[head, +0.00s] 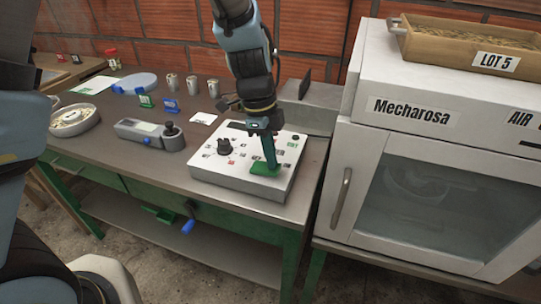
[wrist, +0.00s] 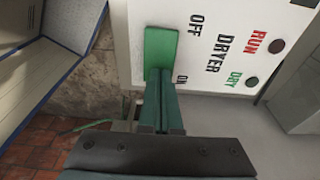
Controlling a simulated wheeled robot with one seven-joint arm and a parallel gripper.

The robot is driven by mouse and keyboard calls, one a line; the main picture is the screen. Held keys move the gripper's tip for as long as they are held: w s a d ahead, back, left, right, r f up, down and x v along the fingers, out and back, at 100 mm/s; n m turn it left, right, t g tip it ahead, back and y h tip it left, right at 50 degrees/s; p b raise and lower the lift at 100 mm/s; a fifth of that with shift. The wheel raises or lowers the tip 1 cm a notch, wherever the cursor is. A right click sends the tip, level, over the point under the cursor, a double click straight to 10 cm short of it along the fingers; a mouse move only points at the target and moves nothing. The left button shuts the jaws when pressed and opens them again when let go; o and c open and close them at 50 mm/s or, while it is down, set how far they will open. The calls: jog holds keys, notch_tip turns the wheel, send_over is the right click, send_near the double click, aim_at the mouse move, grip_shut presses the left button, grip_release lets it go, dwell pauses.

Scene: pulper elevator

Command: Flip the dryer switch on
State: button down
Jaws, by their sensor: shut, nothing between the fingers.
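The dryer switch is a green paddle (head: 265,169) at the front right of a white control panel (head: 205,178). In the wrist view the green paddle (wrist: 160,44) lies beside the printed words OFF, DRYER and a partly hidden ON. My gripper (head: 272,164) points down at the paddle, its fingers shut and empty. In the wrist view the fingertips (wrist: 161,72) overlap the paddle's end on the ON side; I cannot tell whether they touch it. The round indicators by RUN (wrist: 277,47) and DRY (wrist: 252,82) look dark.
A black knob (head: 225,146) stands on the panel left of my gripper. A grey handheld meter (head: 150,133), metal cups (head: 192,84) and a round dish (head: 74,119) are farther left on the table. A white Mecharosa cabinet (head: 390,150) stands close on the right.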

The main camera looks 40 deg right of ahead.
jog(key=shift+s+d+f+b, duration=0.1)
jog(key=shift+f+b, duration=0.4)
jog(key=shift+f, duration=0.05)
jog(key=shift+r+p, duration=0.3)
jog(key=shift+p, duration=0.05)
jog(key=shift+w+a+r, duration=0.2)
jog(key=shift+w+a, duration=0.25)
jog(key=shift+w, duration=0.2)
jog(key=r+p, duration=0.2)
jog(key=r, duration=0.2)
jog(key=shift+s+d+p, duration=0.2)
jog(key=shift+s+p, duration=0.05)
jog(key=shift+p, duration=0.15)
notch_tip(320, 180, up, 10)
jog(key=s+b, duration=0.1)
jog(key=b, duration=0.1)
jog(key=shift+s+d+b, duration=0.25)
jog(key=shift+d+b, duration=0.1)
jog(key=shift+d, duration=0.1)
